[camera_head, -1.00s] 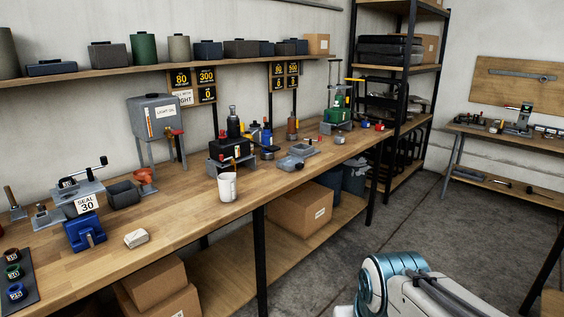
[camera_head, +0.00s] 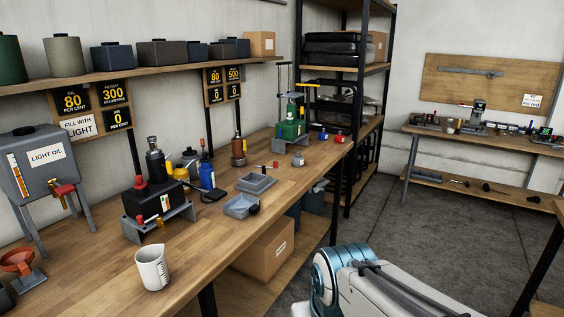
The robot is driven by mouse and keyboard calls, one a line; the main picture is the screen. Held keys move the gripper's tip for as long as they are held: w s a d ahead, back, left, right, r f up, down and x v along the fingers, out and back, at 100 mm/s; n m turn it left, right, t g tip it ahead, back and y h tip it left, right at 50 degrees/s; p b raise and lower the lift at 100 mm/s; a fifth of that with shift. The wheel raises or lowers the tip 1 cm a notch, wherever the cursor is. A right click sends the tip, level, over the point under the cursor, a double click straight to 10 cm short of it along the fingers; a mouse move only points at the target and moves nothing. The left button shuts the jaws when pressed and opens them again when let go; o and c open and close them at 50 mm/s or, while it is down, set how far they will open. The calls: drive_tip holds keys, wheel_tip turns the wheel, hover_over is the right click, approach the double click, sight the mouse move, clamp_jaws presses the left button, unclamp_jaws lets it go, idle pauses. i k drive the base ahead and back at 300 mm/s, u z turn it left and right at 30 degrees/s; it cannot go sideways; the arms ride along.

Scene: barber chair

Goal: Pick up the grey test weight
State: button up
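A small grey piece (camera_head: 298,158) stands on the long wooden workbench, just in front of the green press-like device. It could be the grey test weight, but it is too small to tell for sure. Part of my arm, teal and white, shows at the bottom right, over the floor and apart from the bench. My gripper is out of view.
The workbench (camera_head: 215,258) holds a white measuring cup (camera_head: 152,267), a black device (camera_head: 158,203), grey trays (camera_head: 242,205), a blue bottle (camera_head: 206,174) and the green device (camera_head: 291,128). A black shelf rack (camera_head: 355,105) stands behind. The grey floor (camera_head: 440,225) has free room.

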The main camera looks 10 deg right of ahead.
sight(298, 160)
drive_tip(key=z, duration=1)
drive_tip(key=i, duration=3.45)
drive_tip(key=u, duration=2.3)
drive_tip(key=i, duration=0.3)
drive_tip(key=z, duration=0.35)
